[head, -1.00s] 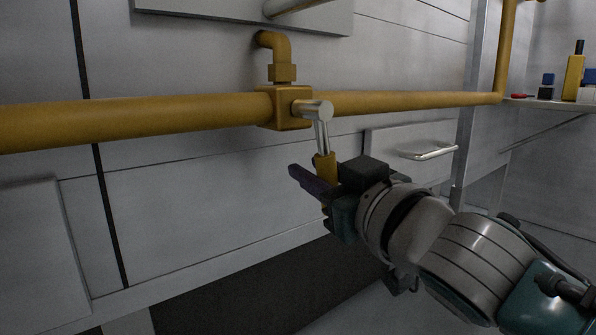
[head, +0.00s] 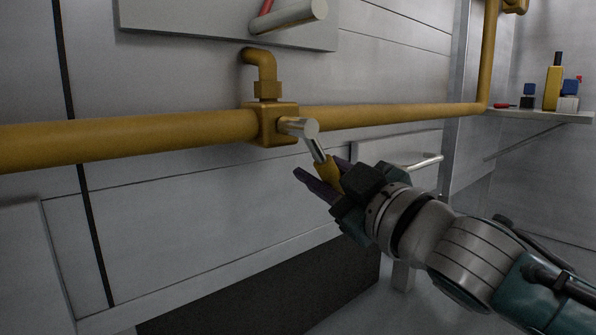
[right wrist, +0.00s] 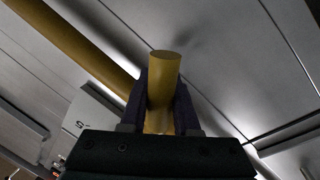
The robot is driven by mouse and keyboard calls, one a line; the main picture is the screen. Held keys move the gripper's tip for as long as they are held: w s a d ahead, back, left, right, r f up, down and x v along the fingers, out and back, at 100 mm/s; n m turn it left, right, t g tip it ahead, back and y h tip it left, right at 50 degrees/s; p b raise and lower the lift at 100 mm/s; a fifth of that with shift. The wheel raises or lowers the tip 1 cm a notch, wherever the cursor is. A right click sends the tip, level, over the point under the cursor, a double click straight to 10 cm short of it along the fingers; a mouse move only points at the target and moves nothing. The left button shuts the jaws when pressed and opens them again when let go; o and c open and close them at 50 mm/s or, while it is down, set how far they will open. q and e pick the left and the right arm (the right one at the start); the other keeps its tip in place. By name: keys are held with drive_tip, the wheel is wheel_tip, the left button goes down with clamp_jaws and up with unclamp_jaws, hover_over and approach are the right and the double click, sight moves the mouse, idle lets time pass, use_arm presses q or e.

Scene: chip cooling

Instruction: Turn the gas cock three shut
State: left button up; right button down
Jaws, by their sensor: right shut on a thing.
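The gas cock's metal lever (head: 317,148) comes off a silver spindle (head: 300,127) on the yellow valve body (head: 272,122). The lever slants down and to the right and ends in a yellow grip (head: 327,171). My right gripper (head: 325,181) is shut on this yellow grip. In the right wrist view the yellow grip (right wrist: 164,75) stands between the two dark fingers of my right gripper (right wrist: 162,100). The cock's number cannot be read. My left gripper is not in view.
A yellow pipe (head: 120,140) runs across the grey wall. A metal drawer handle (head: 412,164) lies just behind my right gripper. A panel (head: 200,16) with a red-marked lever is above. A shelf (head: 545,115) at the right holds a yellow bottle (head: 553,86) and small items.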

drive_tip(key=c, duration=0.7)
unclamp_jaws()
drive_tip(key=shift+o, duration=0.2)
drive_tip(key=shift+s, duration=0.1)
drive_tip(key=shift+s+d+p, duration=0.15)
drive_tip(key=shift+s+p, duration=0.05)
drive_tip(key=shift+p, duration=0.2)
drive_tip(key=p+v, duration=0.4)
drive_tip(key=v, duration=0.5)
drive_tip(key=shift+p, duration=0.4)
drive_tip(key=shift+s+f, duration=0.1)
